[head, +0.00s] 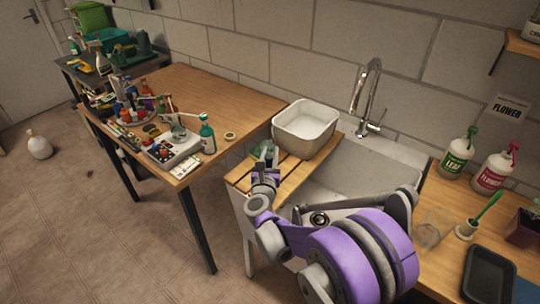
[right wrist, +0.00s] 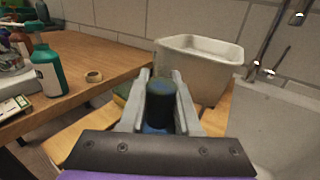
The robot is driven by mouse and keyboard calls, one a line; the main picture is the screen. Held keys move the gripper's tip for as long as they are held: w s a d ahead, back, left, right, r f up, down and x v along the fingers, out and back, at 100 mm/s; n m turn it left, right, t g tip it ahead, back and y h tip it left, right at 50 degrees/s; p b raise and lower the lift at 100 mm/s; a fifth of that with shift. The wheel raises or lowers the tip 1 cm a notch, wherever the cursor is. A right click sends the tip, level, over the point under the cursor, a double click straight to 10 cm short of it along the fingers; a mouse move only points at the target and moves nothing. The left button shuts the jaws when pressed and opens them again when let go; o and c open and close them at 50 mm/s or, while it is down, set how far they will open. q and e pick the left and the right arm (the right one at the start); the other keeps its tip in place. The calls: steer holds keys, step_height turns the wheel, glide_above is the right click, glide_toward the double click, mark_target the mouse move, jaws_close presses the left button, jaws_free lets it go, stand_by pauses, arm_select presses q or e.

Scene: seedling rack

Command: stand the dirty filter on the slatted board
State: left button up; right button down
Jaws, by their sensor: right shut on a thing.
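My right gripper (head: 265,165) is over the slatted board (head: 287,183), which lies beside the sink. In the right wrist view its two grey fingers (right wrist: 159,98) are shut on a dark blue-black cylinder (right wrist: 160,100), which looks like the dirty filter. The cylinder's top shows between the fingers. Its lower end is hidden, so I cannot tell whether it touches the board. Slats of the board also show in the right wrist view (right wrist: 82,137). My left gripper is not in view.
A teal bottle (head: 207,135) and clutter stand on the wooden table (head: 235,99).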

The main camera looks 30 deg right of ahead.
steer(key=c, duration=1.1)
jaws_free()
steer(key=shift+f, duration=0.15)
steer(key=o, duration=0.5)
